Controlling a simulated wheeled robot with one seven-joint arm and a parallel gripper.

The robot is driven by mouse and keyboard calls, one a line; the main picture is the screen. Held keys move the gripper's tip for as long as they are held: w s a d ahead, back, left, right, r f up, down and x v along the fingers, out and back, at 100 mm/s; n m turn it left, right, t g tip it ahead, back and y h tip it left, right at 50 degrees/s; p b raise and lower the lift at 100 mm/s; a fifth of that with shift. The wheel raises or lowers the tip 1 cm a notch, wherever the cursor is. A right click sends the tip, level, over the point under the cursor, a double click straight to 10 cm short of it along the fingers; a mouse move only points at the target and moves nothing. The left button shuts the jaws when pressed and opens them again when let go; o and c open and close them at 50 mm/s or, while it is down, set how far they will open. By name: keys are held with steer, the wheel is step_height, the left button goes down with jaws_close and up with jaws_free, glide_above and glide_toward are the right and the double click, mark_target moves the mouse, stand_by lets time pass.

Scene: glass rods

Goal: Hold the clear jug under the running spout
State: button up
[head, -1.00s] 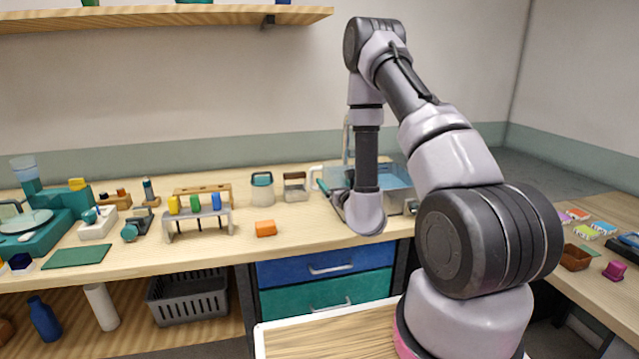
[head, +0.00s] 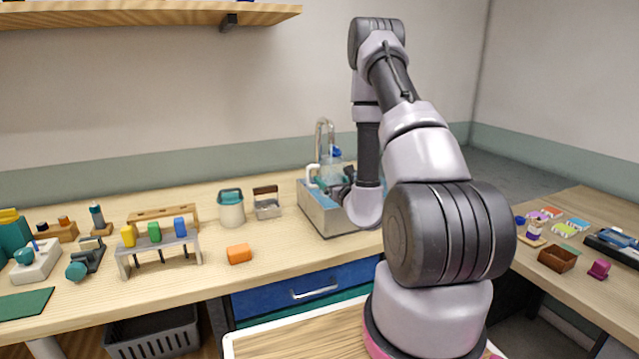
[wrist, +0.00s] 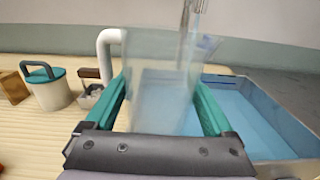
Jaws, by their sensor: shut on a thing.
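The clear jug (wrist: 160,85) stands upright between my gripper's (wrist: 163,98) green fingers, which are shut on it. Its white handle (wrist: 107,50) is on the left. In the head view the jug (head: 331,172) is partly hidden by my arm, and my gripper (head: 338,186) is over the left part of the basin. The metal spout (wrist: 194,14) comes down over the jug's right side in the wrist view; it also shows in the head view (head: 323,130). A faint streak hangs below the spout. The jug's fill level is unclear.
The metal-walled basin (head: 325,216) holds blue water (wrist: 257,118). A teal-lidded canister (head: 231,210) and a small glass container (head: 267,205) stand left of it. An orange block (head: 239,254) lies on the counter, with free room around it.

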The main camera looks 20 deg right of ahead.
steer(key=d, duration=0.7)
steer(key=w, duration=1.5)
steer(key=shift+w+a+f, duration=0.2)
steer(key=shift+a+f, duration=0.15)
steer(key=shift+f, duration=0.05)
stand_by(2.6)
steer(key=s, duration=1.4)
steer(key=shift+d, duration=0.2)
